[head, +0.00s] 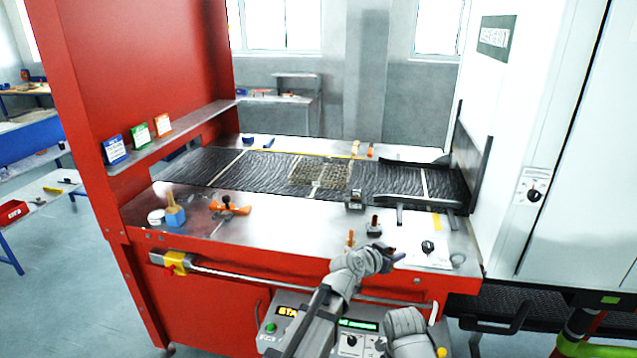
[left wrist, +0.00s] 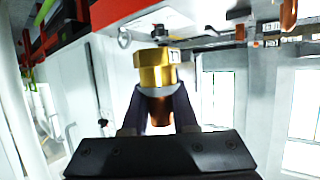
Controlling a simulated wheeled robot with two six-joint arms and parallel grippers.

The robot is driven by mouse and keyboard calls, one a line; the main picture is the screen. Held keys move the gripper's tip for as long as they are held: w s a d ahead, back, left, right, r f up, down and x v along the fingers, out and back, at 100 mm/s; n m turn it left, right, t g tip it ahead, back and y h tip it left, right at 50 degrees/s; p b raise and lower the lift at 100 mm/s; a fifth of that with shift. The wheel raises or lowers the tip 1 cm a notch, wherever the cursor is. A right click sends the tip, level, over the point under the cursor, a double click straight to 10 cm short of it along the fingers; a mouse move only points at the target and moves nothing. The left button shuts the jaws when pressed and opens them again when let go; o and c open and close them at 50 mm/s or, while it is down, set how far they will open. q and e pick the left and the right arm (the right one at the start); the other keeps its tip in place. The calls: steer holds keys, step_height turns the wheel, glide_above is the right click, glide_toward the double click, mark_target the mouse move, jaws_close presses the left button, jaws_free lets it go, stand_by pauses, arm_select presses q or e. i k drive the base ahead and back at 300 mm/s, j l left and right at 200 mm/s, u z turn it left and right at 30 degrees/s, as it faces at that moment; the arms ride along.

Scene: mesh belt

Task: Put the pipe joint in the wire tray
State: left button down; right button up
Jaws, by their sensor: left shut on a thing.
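My left gripper (head: 389,256) is over the front edge of the steel bench, with its fingers shut. In the left wrist view my left gripper (left wrist: 160,118) is shut on the pipe joint (left wrist: 158,73), which has a brass hex body and a copper-coloured end between the fingers. In the head view the held joint is mostly hidden by the hand. The wire tray (head: 306,173) is a tan mesh tray lying flat on the dark belt, farther back and left of the gripper. My right gripper does not show.
The dark mesh belt (head: 262,172) runs across the bench. A small brass fitting (head: 351,241) stands by the front edge, left of the gripper. A dark-topped fitting (head: 374,226) and a metal block (head: 354,201) stand between gripper and belt. A blue-based brush (head: 175,212) is at left.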

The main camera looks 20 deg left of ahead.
mark_target(318, 182)
steer(key=j+z, duration=0.1)
steer(key=z, duration=1.5)
steer(key=k+j, duration=0.1)
steer(key=j, duration=0.6)
steer(key=k+j, duration=0.1)
steer(key=j, duration=0.65)
steer(key=k+j, duration=0.1)
steer(key=j, duration=0.6)
steer(key=k+j, duration=0.1)
steer(key=j, duration=0.65)
steer(key=k+j, duration=0.1)
steer(key=j, duration=0.6)
